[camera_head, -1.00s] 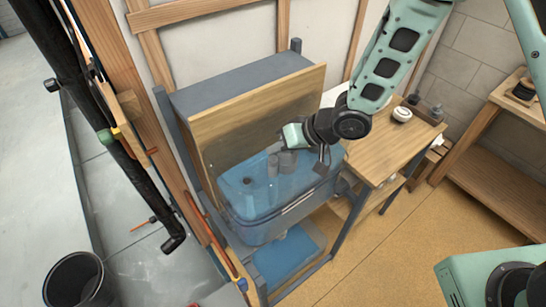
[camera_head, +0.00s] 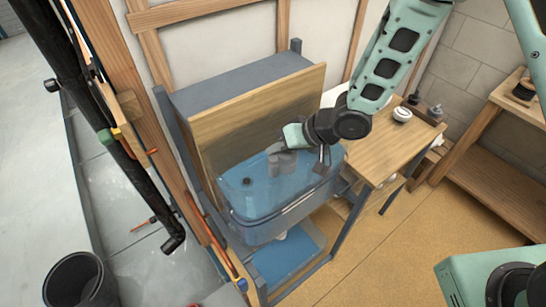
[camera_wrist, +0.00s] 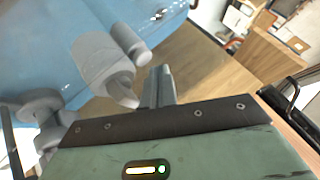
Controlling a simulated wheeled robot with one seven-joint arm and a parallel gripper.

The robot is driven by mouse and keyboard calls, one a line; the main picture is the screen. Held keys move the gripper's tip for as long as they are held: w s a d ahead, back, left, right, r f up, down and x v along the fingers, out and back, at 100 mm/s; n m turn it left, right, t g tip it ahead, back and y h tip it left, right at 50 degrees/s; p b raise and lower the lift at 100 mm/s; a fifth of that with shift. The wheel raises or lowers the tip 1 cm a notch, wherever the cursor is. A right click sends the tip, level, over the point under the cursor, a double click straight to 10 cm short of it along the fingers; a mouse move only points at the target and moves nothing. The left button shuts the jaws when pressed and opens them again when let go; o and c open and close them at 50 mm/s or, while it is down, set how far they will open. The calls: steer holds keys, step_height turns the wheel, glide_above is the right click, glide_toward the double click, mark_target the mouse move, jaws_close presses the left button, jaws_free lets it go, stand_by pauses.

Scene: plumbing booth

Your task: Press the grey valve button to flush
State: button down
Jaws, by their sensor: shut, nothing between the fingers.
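The clear blue tank (camera_head: 300,205) stands in a grey frame in the middle of the head view. Grey valve parts (camera_head: 285,162) show inside it, below my teal gripper hand. In the wrist view, a large grey valve body (camera_wrist: 98,60) with a narrower end sits left of my gripper (camera_wrist: 157,82). A grey rod with a rounded end (camera_wrist: 143,56) lies just above the fingertips. My fingers are shut and empty. I cannot tell whether they touch the valve. Which surface is the button is unclear, and the fingertips are not distinct in the head view.
A wooden panel (camera_head: 255,110) rises behind the tank. A wooden table (camera_head: 385,150) stands to its right with small items on it. A blue tray (camera_head: 290,262) lies below. Black pipes and wooden posts stand at left.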

mark_target(277, 160)
stand_by(0.4)
steer(key=shift+f, duration=0.45)
steer(key=shift+f+b, duration=0.5)
steer(key=shift+f, duration=0.05)
stand_by(0.6)
steer(key=shift+r, duration=0.15)
steer(key=shift+r+p, duration=0.85)
steer(key=shift+p, duration=0.15)
step_height(277, 160, up, 5)
steer(key=p, duration=0.4)
steer(key=shift+p, duration=0.35)
stand_by(0.4)
